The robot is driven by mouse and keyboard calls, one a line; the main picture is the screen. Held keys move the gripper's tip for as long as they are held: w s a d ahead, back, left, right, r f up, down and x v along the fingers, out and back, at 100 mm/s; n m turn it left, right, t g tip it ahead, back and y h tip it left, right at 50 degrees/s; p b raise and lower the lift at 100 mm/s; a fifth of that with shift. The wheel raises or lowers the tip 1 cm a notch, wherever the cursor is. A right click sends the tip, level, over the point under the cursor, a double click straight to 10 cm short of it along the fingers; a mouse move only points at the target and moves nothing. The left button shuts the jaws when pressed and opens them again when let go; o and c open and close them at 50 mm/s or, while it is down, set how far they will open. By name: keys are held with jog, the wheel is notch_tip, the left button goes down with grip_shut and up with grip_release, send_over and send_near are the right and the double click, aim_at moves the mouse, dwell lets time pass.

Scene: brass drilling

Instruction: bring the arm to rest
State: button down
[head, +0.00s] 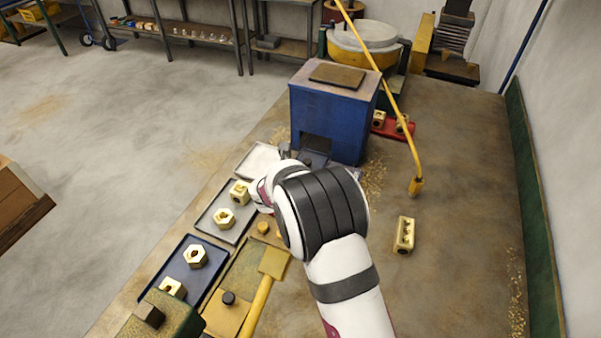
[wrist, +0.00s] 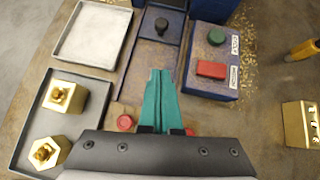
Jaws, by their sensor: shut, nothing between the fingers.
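My gripper (wrist: 160,74) shows in the wrist view as two teal fingers, shut together with nothing between them. It hangs over the area between the trays and the control box. In the head view my white and black wrist hides the fingers. The blue drilling machine (head: 329,112) stands just beyond my wrist. Its control box has a green button (wrist: 216,36) and a red button (wrist: 211,69). A black knob (wrist: 161,25) sits on the dark slide left of the box. I cannot tell the fingers' height above the bench.
The grey tray (wrist: 17,142) holds two brass parts; the pale tray (wrist: 92,33) is empty. A blue tray (head: 213,256) holds more brass. A brass block (head: 404,235) lies right of my arm, near a yellow hose nozzle (head: 416,187). A yellow-headed mallet (head: 274,263) lies in front. The right bench is mostly clear.

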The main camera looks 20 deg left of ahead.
jog(key=s+d+r+m+g+h, duration=0.15)
jog(key=d+r+m, duration=0.25)
jog(key=d+m, duration=0.4)
jog(key=s+d+r+m+g+h, duration=0.1)
jog(key=s+d+r+m+h, duration=0.3)
jog(key=d, duration=0.6)
jog(key=s+d+r+m+g, duration=0.1)
jog(key=d+r+m, duration=0.4)
jog(key=d+m, duration=0.35)
jog(key=s+d+r+m+g, duration=0.1)
jog(key=s+d+m+g, duration=0.1)
jog(key=s+d+m, duration=0.35)
jog(key=s+d+r+m+g, duration=0.1)
jog(key=s+d+m+g, duration=0.15)
jog(key=s+m, duration=0.5)
jog(key=s+a+m+y, duration=0.2)
jog(key=s+m+y, duration=0.1)
jog(key=s+m, duration=0.2)
jog(key=s+a+m+g+y, duration=0.1)
jog(key=s+a+m+y, duration=0.1)
jog(key=s, duration=0.8)
jog(key=f+m+y, duration=0.1)
jog(key=m, duration=0.1)
jog(key=shift+s+a+m, duration=0.15)
jog(key=shift+s+m, duration=0.15)
jog(key=shift+m, duration=0.05)
jog(key=shift+w+r, duration=0.1)
